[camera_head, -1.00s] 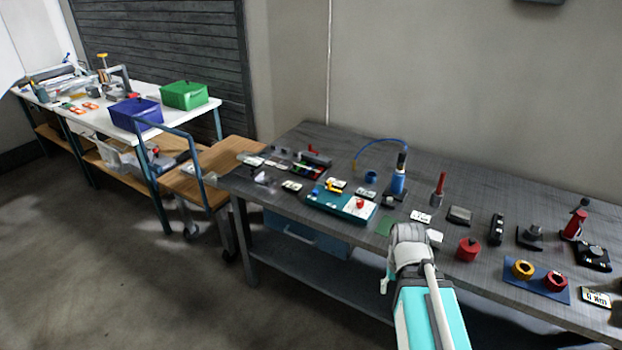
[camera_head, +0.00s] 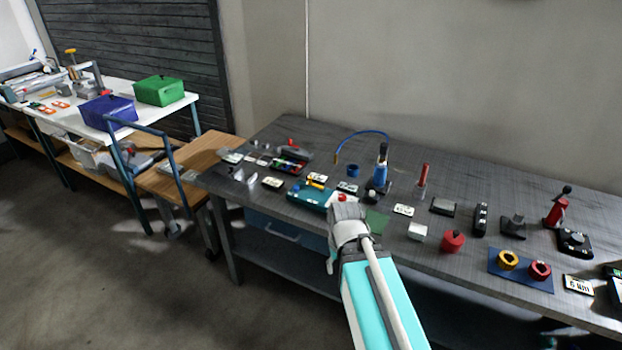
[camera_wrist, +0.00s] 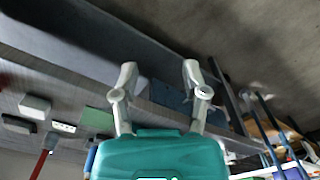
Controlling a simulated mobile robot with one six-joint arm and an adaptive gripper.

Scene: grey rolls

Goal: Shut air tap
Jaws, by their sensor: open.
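I cannot tell for certain which fitting is the air tap. A teal board (camera_head: 303,196) with a yellow lever (camera_head: 315,183) lies near the front edge of the grey bench. Behind it is a dark grey device with a red handle (camera_head: 292,144). My arm covers the right end of the teal board in the head view, and my fingers cannot be made out there. In the wrist view my gripper (camera_wrist: 158,75) is open and empty, its two fingers apart near the bench's front edge.
The bench (camera_head: 245,158) also holds a red knob (camera_head: 453,241), a blue plate (camera_head: 520,270) with yellow and red rings, and several small blocks. A wooden cart (camera_head: 200,155) stands to its left. A green mat (camera_wrist: 98,119) shows in the wrist view. Open floor lies in front.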

